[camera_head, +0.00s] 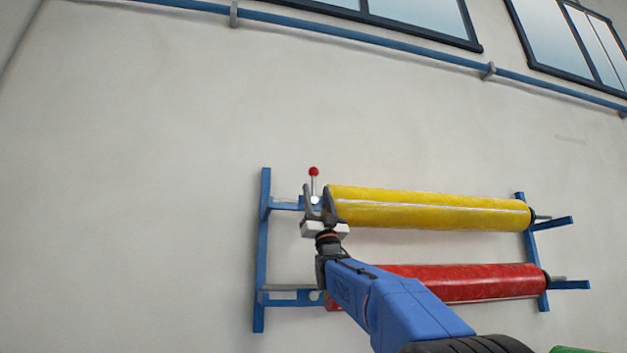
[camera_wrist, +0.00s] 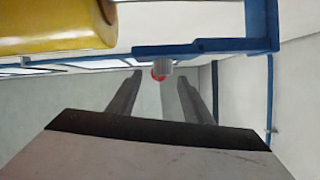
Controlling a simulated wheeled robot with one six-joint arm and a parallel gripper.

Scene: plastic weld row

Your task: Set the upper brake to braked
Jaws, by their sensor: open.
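The upper brake is a thin lever with a red ball knob (camera_head: 314,171), standing about upright at the left end of the yellow roll (camera_head: 430,209). In the wrist view my gripper (camera_wrist: 162,85) looks empty. Whether a finger touches the lever cannot be told.
A blue rack (camera_head: 263,240) on the wall carries the yellow roll above a red roll (camera_head: 470,281). In the wrist view its blue arm (camera_wrist: 205,46) and the yellow roll (camera_wrist: 55,25) are close above the fingers. The wall left of the rack is clear.

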